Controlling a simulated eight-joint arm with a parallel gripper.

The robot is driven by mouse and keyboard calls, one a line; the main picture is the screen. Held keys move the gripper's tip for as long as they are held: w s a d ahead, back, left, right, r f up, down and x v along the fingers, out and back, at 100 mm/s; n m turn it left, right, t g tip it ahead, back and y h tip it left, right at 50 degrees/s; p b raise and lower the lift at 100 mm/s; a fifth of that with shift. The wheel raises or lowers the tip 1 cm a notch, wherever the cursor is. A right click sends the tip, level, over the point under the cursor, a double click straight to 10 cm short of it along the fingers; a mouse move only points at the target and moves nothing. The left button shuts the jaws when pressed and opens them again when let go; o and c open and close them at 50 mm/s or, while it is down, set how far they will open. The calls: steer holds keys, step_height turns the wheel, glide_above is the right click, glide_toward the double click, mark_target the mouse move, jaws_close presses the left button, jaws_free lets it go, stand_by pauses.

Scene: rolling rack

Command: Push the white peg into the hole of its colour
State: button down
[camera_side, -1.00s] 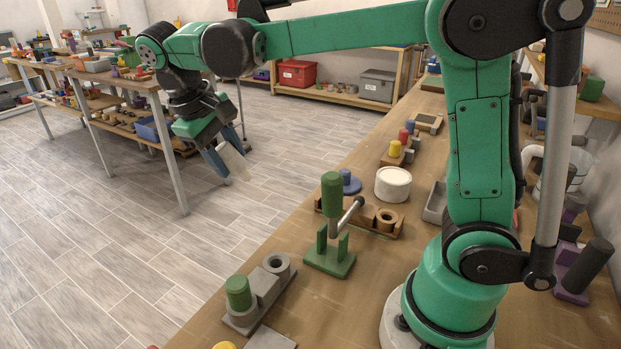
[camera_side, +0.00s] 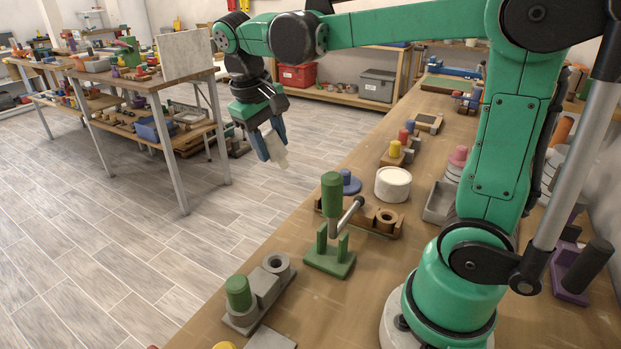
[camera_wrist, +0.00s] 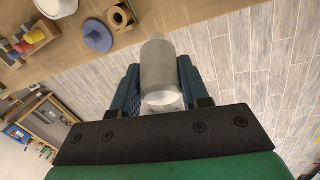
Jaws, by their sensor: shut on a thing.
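My gripper (camera_side: 266,143) is shut on the white peg (camera_side: 275,154) and holds it in the air, off the left edge of the workbench, over the floor. In the wrist view the peg (camera_wrist: 160,72) sits between the blue fingers as a pale cylinder, one end pointing up the picture towards the bench. A round white piece (camera_side: 393,185) stands on the bench, to the right of the peg and apart from it. I cannot make out clearly whether it has a hole. It also shows cut off at the top left of the wrist view (camera_wrist: 58,6).
A green clamp stand (camera_side: 330,255) and a brown block with a ringed hole (camera_side: 385,221) stand on the near bench. A blue disc with a knob (camera_side: 347,183) is beside the white piece. A grey block (camera_side: 265,287) carries a green peg and a ring. Floor lies below my gripper.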

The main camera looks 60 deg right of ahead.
steer(key=s+d+f+m+t, duration=0.1)
steer(key=s+d+f+m, duration=0.1)
steer(key=s+d+m, duration=0.5)
steer(key=m+t+h, duration=0.1)
steer(key=m+t, duration=0.1)
steer(key=m, duration=0.2)
glide_above(386, 213)
steer(key=a, duration=0.1)
step_height(386, 213, down, 3)
steer(key=shift+s+a+n, duration=0.15)
steer(key=shift+s+n, duration=0.15)
steer(key=shift+s, duration=0.05)
steer(key=shift+f, duration=0.1)
steer(key=shift+f, duration=2.7)
steer(key=shift+f, duration=0.15)
steer(key=shift+f, duration=1.5)
steer(key=shift+f, duration=0.15)
